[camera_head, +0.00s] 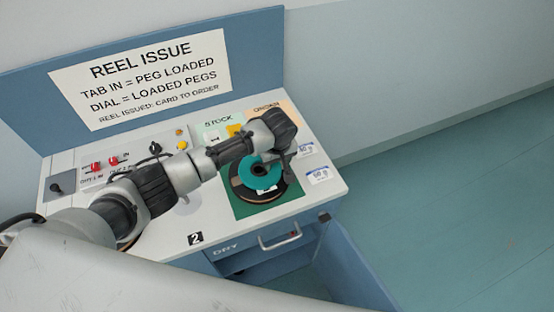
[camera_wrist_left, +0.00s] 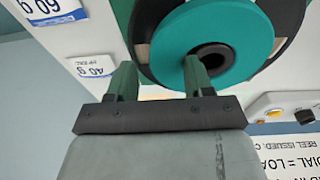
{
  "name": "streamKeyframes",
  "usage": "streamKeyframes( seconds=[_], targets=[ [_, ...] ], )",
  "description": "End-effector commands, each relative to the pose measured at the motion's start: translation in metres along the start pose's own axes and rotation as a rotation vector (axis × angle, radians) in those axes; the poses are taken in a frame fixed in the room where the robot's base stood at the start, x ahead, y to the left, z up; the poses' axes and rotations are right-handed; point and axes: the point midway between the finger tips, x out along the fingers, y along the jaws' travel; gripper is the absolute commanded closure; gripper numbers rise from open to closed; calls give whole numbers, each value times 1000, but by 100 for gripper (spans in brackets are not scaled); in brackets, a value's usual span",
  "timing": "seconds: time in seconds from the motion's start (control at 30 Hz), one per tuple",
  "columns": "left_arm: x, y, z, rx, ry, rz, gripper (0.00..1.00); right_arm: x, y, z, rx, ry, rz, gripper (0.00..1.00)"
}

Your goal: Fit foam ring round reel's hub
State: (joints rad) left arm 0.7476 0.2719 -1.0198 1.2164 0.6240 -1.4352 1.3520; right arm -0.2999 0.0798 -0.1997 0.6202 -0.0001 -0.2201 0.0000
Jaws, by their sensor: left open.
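The teal foam ring (camera_head: 258,181) lies over the dark reel (camera_head: 238,188) on the green mat (camera_head: 290,206). In the left wrist view the ring (camera_wrist_left: 250,45) surrounds the reel's black hub (camera_wrist_left: 214,58). How far down the ring sits cannot be told. The reel's dark flange (camera_wrist_left: 289,15) shows beyond the ring's edge. One finger overlaps the ring near the hub in that view; the other is outside the ring. Contact cannot be told. My right gripper is out of view.
White cards (camera_head: 318,175) lie right of the mat. Red switches (camera_head: 97,166) and a yellow knob (camera_head: 183,145) are on the panel at the back left. A blue cabinet door (camera_head: 350,265) stands open below the front edge. The floor at right is clear.

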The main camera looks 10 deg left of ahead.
Motion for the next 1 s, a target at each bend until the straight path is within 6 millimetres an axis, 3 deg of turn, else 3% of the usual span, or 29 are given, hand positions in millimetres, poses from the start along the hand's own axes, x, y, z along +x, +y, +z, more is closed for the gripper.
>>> streamKeyframes(
  seconds=[0.03, 0.27, 0.43, 0.8, 1.0],
  targets=[
    [25, -17, 13, -1, -28, -48, 40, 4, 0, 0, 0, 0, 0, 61],
    [20, -18, 11, -2, -25, -50, 40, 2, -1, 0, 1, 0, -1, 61],
    [-5, -16, 10, -1, -27, -49, 40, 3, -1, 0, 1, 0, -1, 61],
    [-90, -8, 7, 2, -21, -37, 40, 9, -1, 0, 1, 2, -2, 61],
    [-112, -7, 6, 1, -21, -38, 40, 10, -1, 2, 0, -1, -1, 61]
  ],
)
